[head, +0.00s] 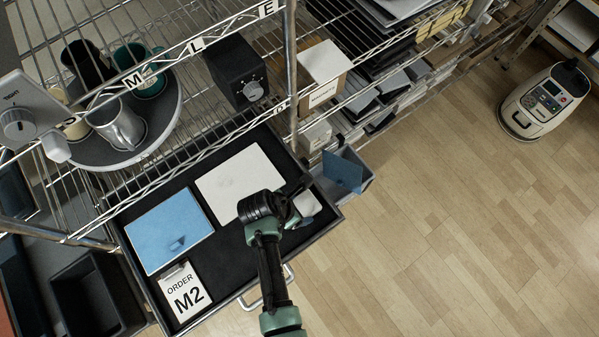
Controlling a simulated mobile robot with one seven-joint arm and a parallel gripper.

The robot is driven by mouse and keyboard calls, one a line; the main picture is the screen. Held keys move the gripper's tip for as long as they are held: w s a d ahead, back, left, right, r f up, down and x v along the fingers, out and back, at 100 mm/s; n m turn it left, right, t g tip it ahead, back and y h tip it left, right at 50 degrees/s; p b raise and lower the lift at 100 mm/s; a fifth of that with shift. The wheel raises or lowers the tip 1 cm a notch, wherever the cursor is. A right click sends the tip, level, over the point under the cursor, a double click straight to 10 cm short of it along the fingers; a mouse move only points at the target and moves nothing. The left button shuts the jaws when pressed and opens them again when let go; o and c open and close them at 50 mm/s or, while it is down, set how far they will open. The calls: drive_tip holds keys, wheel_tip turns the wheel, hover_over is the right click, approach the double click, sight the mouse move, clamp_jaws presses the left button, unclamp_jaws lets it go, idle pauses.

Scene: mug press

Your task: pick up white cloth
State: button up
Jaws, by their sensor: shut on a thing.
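My gripper (298,205) is over the right end of the dark drawer tray (232,248), with its dark fingers pointing right. It is shut on a small crumpled white cloth (308,204), which shows between and just beyond the fingers. Part of the cloth is hidden by the gripper. I cannot tell whether the cloth still touches the tray. A flat white square sheet (235,180) lies in the tray just left of my gripper and is partly covered by it.
A blue sheet (165,225) and an "ORDER M2" card (186,291) lie left in the tray. A grey-blue bin (346,172) adjoins its right end. Wire shelving holds a turntable (155,140) with several mugs and a black box (237,70). Floor at right is open, except a white machine (545,100).

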wheel_tip(320, 180, up, 10)
drive_tip(key=shift+r, duration=0.25)
idle(0.3)
